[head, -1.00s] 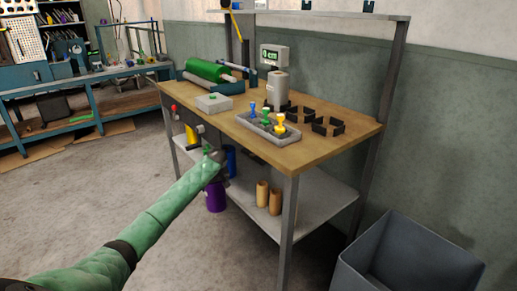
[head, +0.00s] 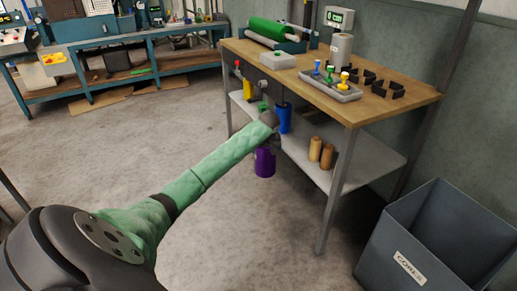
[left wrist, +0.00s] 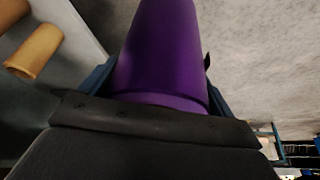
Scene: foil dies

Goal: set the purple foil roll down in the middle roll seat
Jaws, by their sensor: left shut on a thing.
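The purple foil roll (head: 265,163) hangs upright in my left gripper (head: 266,148), in front of the bench's lower shelf and below the tabletop. In the left wrist view the purple roll (left wrist: 160,45) fills the middle, with a blue finger on each side of it. The black roll seats (head: 367,77) stand in a row on the tabletop, up and to the right of the gripper. The middle seat looks empty, but it is small and partly hidden behind the stamp tray. My right gripper is not in view.
Two tan cores (head: 315,149) and a blue roll (head: 284,118) are at the lower shelf (head: 355,168). A grey bin (head: 440,235) stands at right. The floor before the bench is clear.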

